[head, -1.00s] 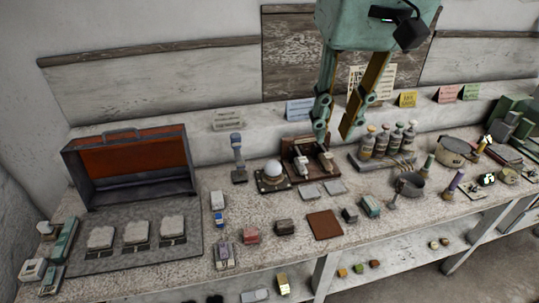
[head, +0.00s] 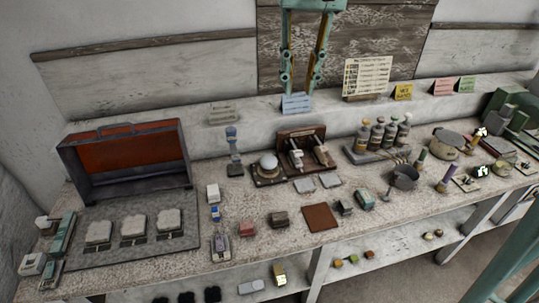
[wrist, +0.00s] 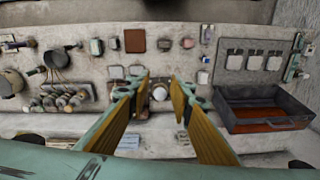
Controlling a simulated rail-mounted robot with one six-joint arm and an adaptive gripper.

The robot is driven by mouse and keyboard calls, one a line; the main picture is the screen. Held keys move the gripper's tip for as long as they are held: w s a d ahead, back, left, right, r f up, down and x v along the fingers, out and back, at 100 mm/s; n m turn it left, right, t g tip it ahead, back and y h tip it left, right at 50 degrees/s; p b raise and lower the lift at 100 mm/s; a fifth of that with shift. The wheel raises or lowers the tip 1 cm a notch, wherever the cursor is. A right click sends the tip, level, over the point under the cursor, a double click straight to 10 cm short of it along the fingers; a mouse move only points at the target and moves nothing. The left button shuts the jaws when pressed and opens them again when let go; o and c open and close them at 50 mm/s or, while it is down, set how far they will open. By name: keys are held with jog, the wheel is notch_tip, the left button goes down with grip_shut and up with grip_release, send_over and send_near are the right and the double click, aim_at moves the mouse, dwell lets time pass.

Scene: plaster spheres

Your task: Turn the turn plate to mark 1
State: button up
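A white plaster sphere (head: 268,161) sits on a dark square base (head: 269,177) at the middle of the bench; this looks like the turn plate, but its marks are too small to read. My gripper (head: 301,84) is open and empty, pointing down, high above the back of the bench. In the wrist view my gripper (wrist: 160,86) has its fingertips spread on either side of the sphere (wrist: 160,93), which lies well below them. The fingers touch nothing.
A wooden stand with two clamps (head: 302,149) is just right of the base, with bottles (head: 376,137) farther right. Paper cards (head: 296,104) line the back ledge.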

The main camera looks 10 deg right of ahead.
jog(key=w+d+f+m+g+p, duration=0.1)
jog(key=w+f+g, duration=0.1)
jog(key=w+f, duration=1)
jog(key=w+f+m+g+p, duration=0.15)
jog(key=w+f, duration=0.65)
jog(key=w, duration=0.8)
jog(key=shift+g+y, duration=0.5)
jog(key=shift+g, duration=0.15)
jog(key=shift+w+d+f+p, duration=0.15)
jog(key=shift+w+f, duration=0.75)
jog(key=shift+f, duration=1.25)
jog(key=shift+w+d+f+p, duration=0.15)
jog(key=shift+w+f, duration=0.75)
jog(key=shift+f, duration=1.25)
jog(key=shift+w+d+f+p, duration=0.15)
jog(key=shift+w+f, duration=0.75)
jog(key=shift+f, duration=1.25)
jog(key=shift+s+a+f, duration=0.1)
jog(key=shift+a, duration=0.05)
jog(key=shift+x, duration=6.75)
grip_shut()
